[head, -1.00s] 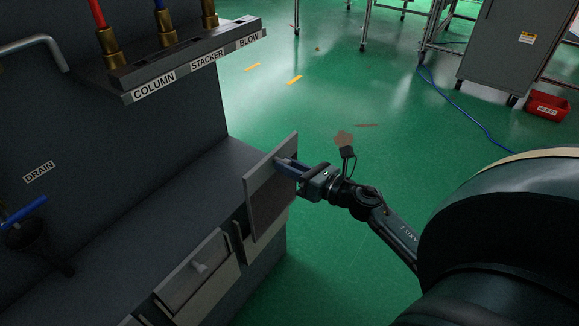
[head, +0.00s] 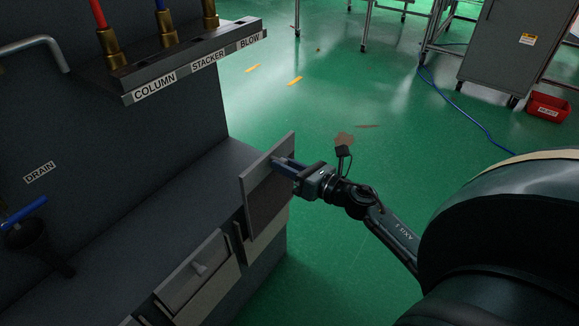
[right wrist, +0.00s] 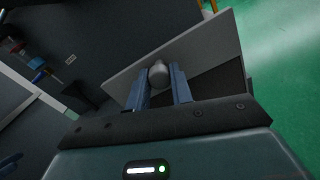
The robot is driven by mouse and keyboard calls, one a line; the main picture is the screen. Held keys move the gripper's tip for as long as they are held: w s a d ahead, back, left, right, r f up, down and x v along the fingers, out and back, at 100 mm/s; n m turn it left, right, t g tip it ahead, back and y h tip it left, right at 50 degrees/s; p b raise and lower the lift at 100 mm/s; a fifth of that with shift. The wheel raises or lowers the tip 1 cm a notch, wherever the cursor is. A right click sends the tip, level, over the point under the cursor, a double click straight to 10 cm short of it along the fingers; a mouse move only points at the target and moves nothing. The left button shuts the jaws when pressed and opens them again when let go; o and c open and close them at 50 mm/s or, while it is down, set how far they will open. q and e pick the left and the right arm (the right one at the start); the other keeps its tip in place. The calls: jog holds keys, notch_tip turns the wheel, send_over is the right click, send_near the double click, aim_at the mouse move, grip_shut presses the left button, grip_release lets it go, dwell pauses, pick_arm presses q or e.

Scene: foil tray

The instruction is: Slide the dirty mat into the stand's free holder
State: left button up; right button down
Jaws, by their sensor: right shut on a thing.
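The mat (head: 262,208) is a flat panel with a light grey edge and a dark brownish face. It stands roughly upright at the right end of the bench front. My right gripper (head: 284,166) is shut on it near its upper edge. In the right wrist view, the fingers close on a grey knob on the mat (right wrist: 207,48). The stand (head: 228,270) is at the bench front. A similar panel (head: 181,285) with a knob sits in it to the left. The mat's lower edge overlaps the stand's right part; whether it is inside a holder is unclear. My left gripper is out of view.
The dark bench top (head: 150,215) runs behind the stand. A blue-handled drain valve (head: 22,212) is at left. Green floor (head: 340,250) is open to the right.

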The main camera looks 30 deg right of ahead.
aim_at(272, 170)
jog(key=shift+x, duration=1.4)
jog(key=shift+w+a, duration=0.2)
jog(key=shift+w, duration=0.35)
jog(key=shift+b, duration=0.35)
jog(key=shift+f+b, duration=2)
jog(key=shift+b, duration=0.05)
